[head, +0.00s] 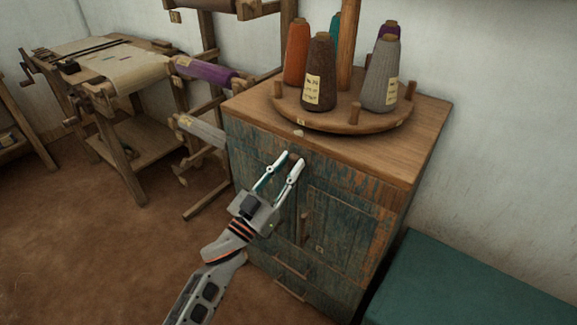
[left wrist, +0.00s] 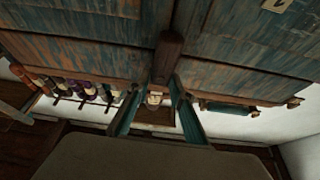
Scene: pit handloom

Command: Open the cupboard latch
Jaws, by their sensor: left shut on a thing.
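The cupboard (head: 345,215) has worn blue-green doors and a wooden top. A small dark wooden latch piece (head: 297,156) sits high on its front, near the seam between the doors. My left gripper (head: 283,160) reaches up to it from below and is shut on it. In the left wrist view the latch (left wrist: 168,48) shows as a dark brown bar at the fingertips of my left gripper (left wrist: 174,80). The fingers partly hide it, and I cannot tell how far it is turned. The doors look closed. My right gripper is not in view.
A round wooden stand (head: 340,122) with several yarn cones is on the cupboard top. A vertical wooden handle (head: 304,228) is lower on the front. A teal bench (head: 465,285) is at the right. A loom (head: 115,80) stands back left, with clear floor before it.

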